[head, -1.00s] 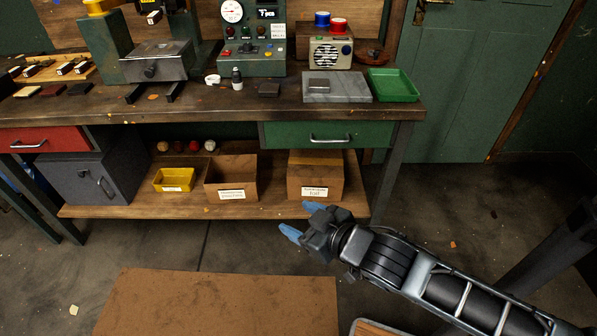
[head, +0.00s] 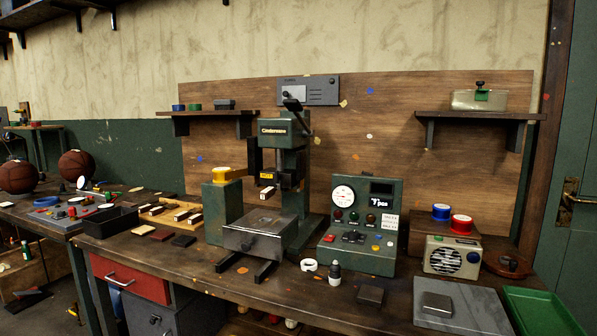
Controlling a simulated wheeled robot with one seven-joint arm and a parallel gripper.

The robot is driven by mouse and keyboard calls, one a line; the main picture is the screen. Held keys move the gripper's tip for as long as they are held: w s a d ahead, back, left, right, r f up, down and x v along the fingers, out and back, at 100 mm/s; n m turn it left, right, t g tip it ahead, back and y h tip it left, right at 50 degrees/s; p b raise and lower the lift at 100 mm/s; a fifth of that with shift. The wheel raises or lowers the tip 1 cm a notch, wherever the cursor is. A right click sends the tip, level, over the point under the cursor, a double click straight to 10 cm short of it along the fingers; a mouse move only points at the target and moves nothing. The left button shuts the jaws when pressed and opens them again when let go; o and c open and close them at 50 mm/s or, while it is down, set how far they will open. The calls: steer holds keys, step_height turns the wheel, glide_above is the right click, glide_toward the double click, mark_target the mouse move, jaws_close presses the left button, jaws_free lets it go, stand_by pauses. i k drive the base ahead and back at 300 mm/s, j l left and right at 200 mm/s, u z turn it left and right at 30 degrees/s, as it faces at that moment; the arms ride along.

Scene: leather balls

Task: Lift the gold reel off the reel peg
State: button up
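The gold reel (head: 222,175) is a yellow spool. It sits on top of the green block (head: 222,212) at the left side of the green press machine (head: 285,170). The reel peg cannot be made out, as the reel covers that spot. My gripper is outside this view.
The press stands on a dark wooden workbench (head: 200,262). A green control panel (head: 357,230) and a beige radio (head: 452,257) stand to its right. A wooden tray of stamps (head: 172,212) lies to the left. Shelves (head: 480,118) jut from the backboard.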

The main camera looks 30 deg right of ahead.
mark_target(221, 174)
steer(key=i+j+z, duration=0.25)
steer(key=z, duration=0.2)
steer(key=i+j+z, duration=0.2)
steer(key=j+z, duration=0.2)
steer(key=i+j+z, duration=0.15)
steer(key=j+z, duration=0.3)
